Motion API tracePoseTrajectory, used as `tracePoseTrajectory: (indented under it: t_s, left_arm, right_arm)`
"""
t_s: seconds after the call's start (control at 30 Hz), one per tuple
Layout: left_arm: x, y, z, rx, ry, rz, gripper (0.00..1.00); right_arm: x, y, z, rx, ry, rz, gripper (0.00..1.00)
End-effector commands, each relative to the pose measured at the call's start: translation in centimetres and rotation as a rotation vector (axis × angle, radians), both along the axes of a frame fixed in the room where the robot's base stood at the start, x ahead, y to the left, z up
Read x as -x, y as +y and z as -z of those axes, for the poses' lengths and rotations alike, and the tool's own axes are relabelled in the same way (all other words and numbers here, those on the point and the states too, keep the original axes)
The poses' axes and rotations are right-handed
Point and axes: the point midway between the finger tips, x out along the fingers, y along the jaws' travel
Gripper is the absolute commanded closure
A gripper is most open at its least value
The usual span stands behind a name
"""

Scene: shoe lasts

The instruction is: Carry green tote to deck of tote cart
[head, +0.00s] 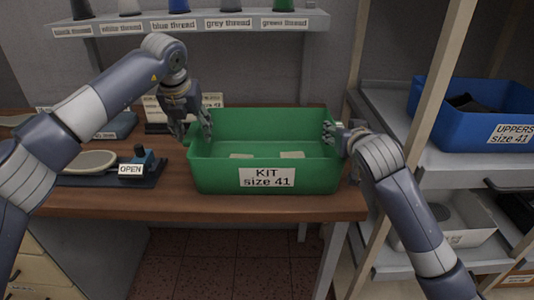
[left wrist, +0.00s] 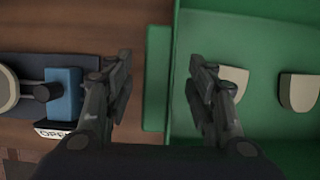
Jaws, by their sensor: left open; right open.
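The green tote (head: 315,178), labelled KIT size 41, stands upright on the wooden bench (head: 110,196) near its front edge. Two pale pieces lie inside it. My left gripper (head: 194,134) is open at the tote's left wall. In the left wrist view its fingers (left wrist: 158,75) are apart, one on each side of the green rim (left wrist: 156,95), with gaps to it. My right gripper (head: 338,136) is open at the right wall, with fingertips showing inside the rim; its outer side is hidden. I cannot make out a tote cart in these views.
Left of the tote is a dark fixture marked OPEN (head: 130,170) with a pale sole-shaped pad (head: 88,162). A thread shelf (head: 200,24) hangs behind. At right, a rack post (head: 408,120) stands near my right arm, before a blue tote (head: 470,118).

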Motion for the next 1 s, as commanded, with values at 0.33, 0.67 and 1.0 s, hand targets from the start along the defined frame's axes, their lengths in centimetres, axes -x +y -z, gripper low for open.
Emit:
tracePoseTrajectory:
  t_s: [0.33,0.67,1.0]
  left_arm:
    - [-0.37,0.04,0.96,-0.001,0.001,0.000,0.49]
    - [-0.35,0.03,0.92,-0.001,0.001,0.000,0.95]
    - [-0.37,0.01,0.76,-0.002,-0.002,0.002,1.00]
  right_arm:
    - [-0.94,0.00,0.35,-0.001,0.000,0.000,0.50]
    - [-0.90,0.01,0.34,-0.001,0.000,0.000,0.95]
    - [-0.90,0.01,0.16,0.001,-0.003,-0.001,1.00]
